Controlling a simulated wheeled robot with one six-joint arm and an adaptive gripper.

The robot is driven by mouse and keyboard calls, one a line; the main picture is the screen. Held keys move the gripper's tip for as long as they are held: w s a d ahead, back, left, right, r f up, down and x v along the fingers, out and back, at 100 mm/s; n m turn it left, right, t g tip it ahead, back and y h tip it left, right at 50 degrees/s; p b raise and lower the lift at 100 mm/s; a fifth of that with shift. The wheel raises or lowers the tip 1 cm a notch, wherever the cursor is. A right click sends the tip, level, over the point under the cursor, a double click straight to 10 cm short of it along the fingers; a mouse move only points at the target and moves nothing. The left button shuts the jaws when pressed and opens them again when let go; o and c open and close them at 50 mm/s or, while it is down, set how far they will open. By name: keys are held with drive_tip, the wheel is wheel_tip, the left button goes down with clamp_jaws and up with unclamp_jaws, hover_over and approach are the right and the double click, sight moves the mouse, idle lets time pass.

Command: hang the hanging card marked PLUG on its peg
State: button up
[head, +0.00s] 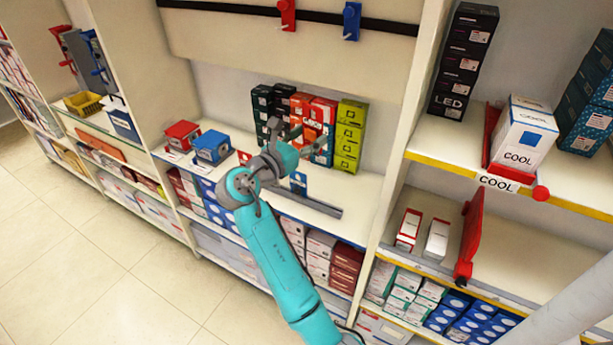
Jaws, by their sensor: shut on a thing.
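My gripper (318,145) is at the end of the teal arm, in front of the boxes on the middle bay's shelf. It is shut on what looks like the hanging card, mostly hidden by the fingers and blending with the boxes behind. A small blue patch (322,157) shows by the fingers; I cannot tell if it is the card or a box. No PLUG lettering is readable. A red peg holder (287,14) and a blue peg holder (352,21) sit on the black rail above, well apart from my gripper.
Black, red-orange and green boxes (349,136) stand behind my gripper. A red bin (182,135) and a blue bin (212,147) are to the left. A blue tag (299,182) stands near the shelf's front. An upright divider and COOL box (524,135) are at right. The back panel below the rail is clear.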

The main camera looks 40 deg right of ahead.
drive_tip(key=d+r+m+g, duration=0.1)
drive_tip(key=d+r, duration=0.1)
drive_tip(key=r, duration=0.6)
drive_tip(key=d+r+g, duration=0.1)
drive_tip(key=d+r, duration=0.2)
drive_tip(key=r, duration=0.4)
drive_tip(key=w+d+f, duration=0.1)
drive_tip(key=w+d, duration=0.3)
drive_tip(key=d, duration=0.5)
drive_tip(key=shift+f, duration=0.25)
drive_tip(key=shift+w+d, duration=0.1)
drive_tip(key=shift+d, duration=0.1)
idle(0.5)
drive_tip(key=o, duration=0.9)
drive_tip(key=shift+o, duration=0.2)
drive_tip(key=s+a, duration=0.1)
drive_tip(key=a, duration=1.1)
